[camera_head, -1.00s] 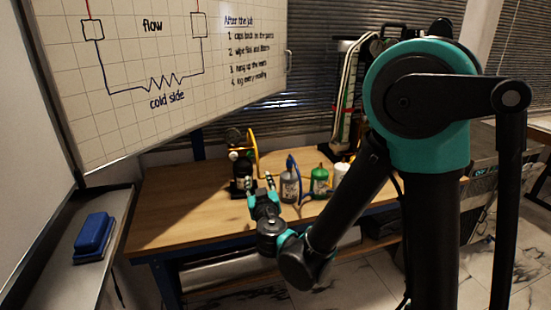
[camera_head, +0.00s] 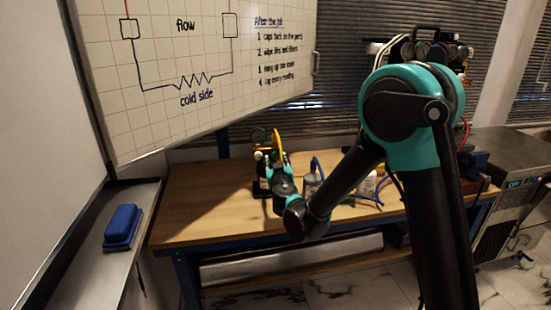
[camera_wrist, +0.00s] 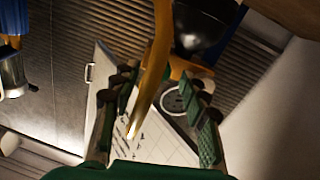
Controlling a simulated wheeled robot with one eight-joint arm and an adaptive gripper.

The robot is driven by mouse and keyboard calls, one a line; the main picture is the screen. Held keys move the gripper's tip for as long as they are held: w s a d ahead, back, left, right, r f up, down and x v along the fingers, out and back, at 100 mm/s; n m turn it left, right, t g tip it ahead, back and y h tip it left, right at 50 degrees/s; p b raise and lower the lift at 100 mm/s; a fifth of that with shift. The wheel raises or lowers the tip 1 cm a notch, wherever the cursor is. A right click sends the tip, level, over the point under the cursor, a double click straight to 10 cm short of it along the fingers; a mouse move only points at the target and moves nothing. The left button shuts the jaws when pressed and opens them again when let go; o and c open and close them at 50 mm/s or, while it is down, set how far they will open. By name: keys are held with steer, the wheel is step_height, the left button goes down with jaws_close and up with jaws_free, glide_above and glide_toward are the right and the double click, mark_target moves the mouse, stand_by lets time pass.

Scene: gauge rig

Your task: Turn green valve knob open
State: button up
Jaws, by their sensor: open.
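The gauge rig (camera_head: 261,160) stands on the wooden bench in the head view, dark, with a round gauge (camera_head: 258,135) on top and a yellow hose (camera_head: 278,146) arching beside it. My gripper (camera_head: 274,172) is right in front of it and hides its lower part. In the wrist view my gripper (camera_wrist: 164,88) has its two green-padded fingers spread wide. The yellow hose (camera_wrist: 156,62) runs across the gap between them; I cannot tell whether it touches a finger. A rounded black part (camera_wrist: 203,25) is beyond the right finger. I cannot make out a green valve knob.
The bench (camera_head: 205,205) has free room to the left of the rig. A grey bottle with a blue tube (camera_head: 312,182) and a white container (camera_head: 367,184) stand to its right. A whiteboard (camera_head: 195,60) hangs at the left, above a ledge with a blue eraser (camera_head: 122,226).

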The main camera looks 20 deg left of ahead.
mark_target(275, 155)
steer(key=shift+x, duration=1.05)
jaws_close()
